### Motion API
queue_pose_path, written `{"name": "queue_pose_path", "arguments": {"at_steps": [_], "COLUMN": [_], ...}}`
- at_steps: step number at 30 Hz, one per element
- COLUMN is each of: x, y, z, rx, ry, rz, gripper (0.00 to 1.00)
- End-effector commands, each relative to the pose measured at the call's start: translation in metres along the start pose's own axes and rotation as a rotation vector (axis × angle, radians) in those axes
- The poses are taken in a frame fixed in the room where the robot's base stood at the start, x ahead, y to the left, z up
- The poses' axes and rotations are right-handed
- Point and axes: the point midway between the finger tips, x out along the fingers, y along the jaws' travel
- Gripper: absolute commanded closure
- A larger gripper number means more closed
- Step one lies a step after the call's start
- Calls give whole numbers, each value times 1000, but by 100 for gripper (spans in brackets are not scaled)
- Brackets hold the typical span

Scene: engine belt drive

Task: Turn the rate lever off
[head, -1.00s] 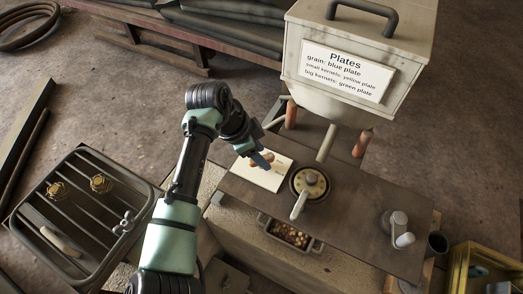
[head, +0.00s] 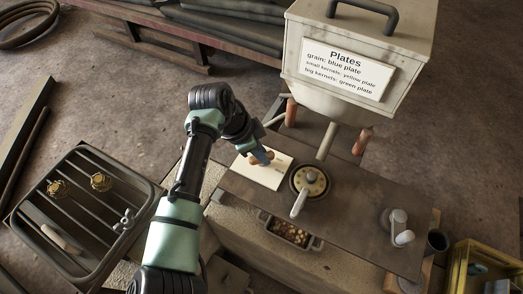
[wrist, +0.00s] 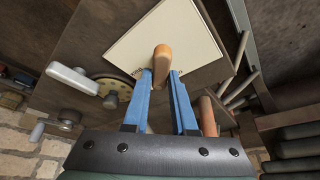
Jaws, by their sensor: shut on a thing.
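The lever with a tan wooden handle (wrist: 162,58) stands on a cream card or plate (head: 262,178) at the left end of the dark bench top. My gripper (wrist: 161,74), with blue fingers, is shut on this wooden handle, one finger on each side. In the head view my gripper (head: 262,157) comes down over the cream plate from the upper left. Printed letters on the plate are mostly hidden behind the fingers, so I cannot read them.
A round dial with a pale handle (head: 300,203) is right of the plate, and a grey crank (head: 399,228) is farther right. A hopper (head: 360,50) with a plates sign stands behind. A tray of kernels (head: 291,231) sits in front. A grill-like rack (head: 85,205) is at left.

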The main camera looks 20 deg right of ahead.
Motion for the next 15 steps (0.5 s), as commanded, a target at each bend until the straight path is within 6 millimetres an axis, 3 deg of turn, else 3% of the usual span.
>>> {"name": "queue_pose_path", "arguments": {"at_steps": [15], "x": [-3], "y": [2], "z": [-3], "rx": [-244], "ry": [5], "rz": [-98], "gripper": [100]}}
